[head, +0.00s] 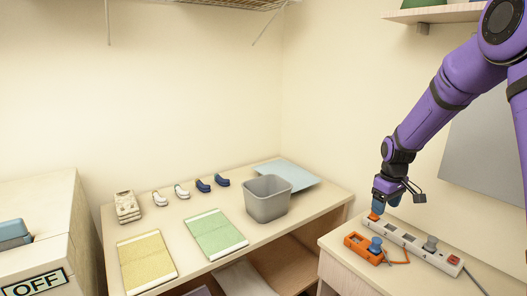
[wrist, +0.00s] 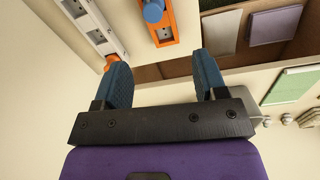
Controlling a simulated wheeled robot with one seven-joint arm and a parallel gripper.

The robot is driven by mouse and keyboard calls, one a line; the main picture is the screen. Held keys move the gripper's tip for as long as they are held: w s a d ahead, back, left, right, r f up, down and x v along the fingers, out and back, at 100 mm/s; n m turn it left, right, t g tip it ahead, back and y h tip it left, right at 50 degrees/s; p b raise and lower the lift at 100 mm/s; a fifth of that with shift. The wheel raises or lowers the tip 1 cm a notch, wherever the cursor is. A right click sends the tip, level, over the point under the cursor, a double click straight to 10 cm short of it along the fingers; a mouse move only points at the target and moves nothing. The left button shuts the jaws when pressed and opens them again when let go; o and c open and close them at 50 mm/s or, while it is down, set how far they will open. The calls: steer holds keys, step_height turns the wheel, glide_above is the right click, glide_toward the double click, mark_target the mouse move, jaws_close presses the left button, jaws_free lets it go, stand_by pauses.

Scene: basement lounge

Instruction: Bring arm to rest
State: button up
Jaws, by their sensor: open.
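My purple arm reaches down from the upper right in the head view. My gripper (head: 387,203) is low over the far left end of a white power strip (head: 408,240). The gripper also shows in the wrist view (wrist: 163,72), its two blue fingers apart with nothing held between them. An orange plug (head: 374,217) is at the strip's far left end, just under the fingers. In the wrist view the orange plug (wrist: 112,62) is by the left fingertip; whether they touch I cannot tell.
An orange socket box (head: 358,241) with a blue plug (head: 376,244) lies beside the strip. A grey plug (head: 430,243) stands in the strip. To the left, a table holds a grey bin (head: 267,203), cloths and small shoe-like items. A shelf (head: 440,15) hangs above.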

steer(key=s+a+r+m+t, duration=0.1)
steer(key=s+a+r, duration=0.1)
steer(key=s+r, duration=0.6)
steer(key=s+a+r+m+t, duration=0.1)
steer(key=s+a+r+m, duration=0.15)
steer(key=s+r, duration=0.6)
steer(key=s+a+r+m+t, duration=0.1)
steer(key=s+r, duration=0.2)
steer(key=s, duration=0.6)
steer(key=s+a+r+m+t, duration=0.1)
steer(key=s+a+r, duration=0.1)
steer(key=s, duration=0.8)
steer(key=shift+a+r+t, duration=0.3)
steer(key=shift+r, duration=0.35)
steer(key=shift+c, duration=0.2)
